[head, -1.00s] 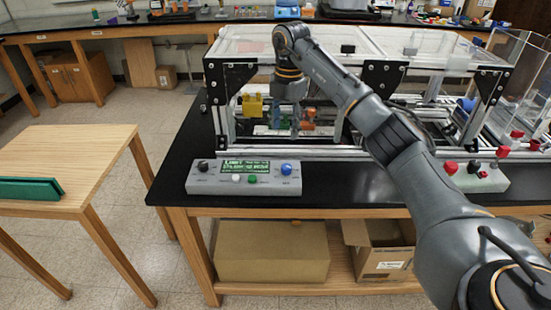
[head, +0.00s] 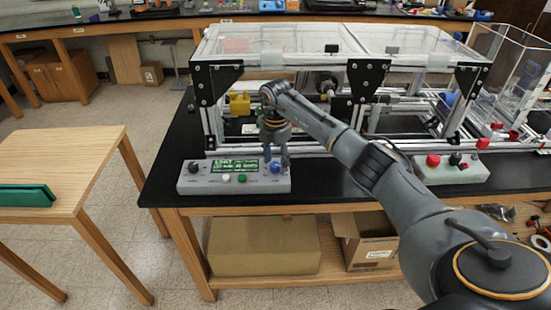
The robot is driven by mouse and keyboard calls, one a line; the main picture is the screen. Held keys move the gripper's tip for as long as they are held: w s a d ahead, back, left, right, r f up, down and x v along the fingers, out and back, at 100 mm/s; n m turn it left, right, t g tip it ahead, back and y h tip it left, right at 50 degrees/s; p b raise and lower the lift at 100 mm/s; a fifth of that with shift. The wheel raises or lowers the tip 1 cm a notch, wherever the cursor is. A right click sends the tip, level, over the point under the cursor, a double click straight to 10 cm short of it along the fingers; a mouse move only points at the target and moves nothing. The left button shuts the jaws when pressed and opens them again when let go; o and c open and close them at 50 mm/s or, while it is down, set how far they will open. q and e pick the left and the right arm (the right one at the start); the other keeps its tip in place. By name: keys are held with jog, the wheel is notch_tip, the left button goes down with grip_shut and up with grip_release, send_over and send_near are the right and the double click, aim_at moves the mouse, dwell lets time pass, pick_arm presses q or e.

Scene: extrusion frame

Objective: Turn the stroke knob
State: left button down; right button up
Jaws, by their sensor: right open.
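A grey control box (head: 205,186) sits on the front left of the black bench. It carries a black knob (head: 193,167) at its left end, a lit green display (head: 235,168) in the middle and a blue knob (head: 275,168) at its right end. The labels are too small to read, so I cannot tell which knob is the stroke knob. My right gripper (head: 275,157) points down with its fingers open, at the blue knob; whether they touch it I cannot tell. My left gripper is not in view.
A white button (head: 226,178) and a green button (head: 241,178) sit below the display. The extrusion frame (head: 205,97) with clear panels stands behind the box. A second box (head: 462,174) with red buttons is at the right. A wooden table (head: 82,150) stands at the left.

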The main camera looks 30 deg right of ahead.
jog(key=shift+f, duration=0.1)
grip_shut()
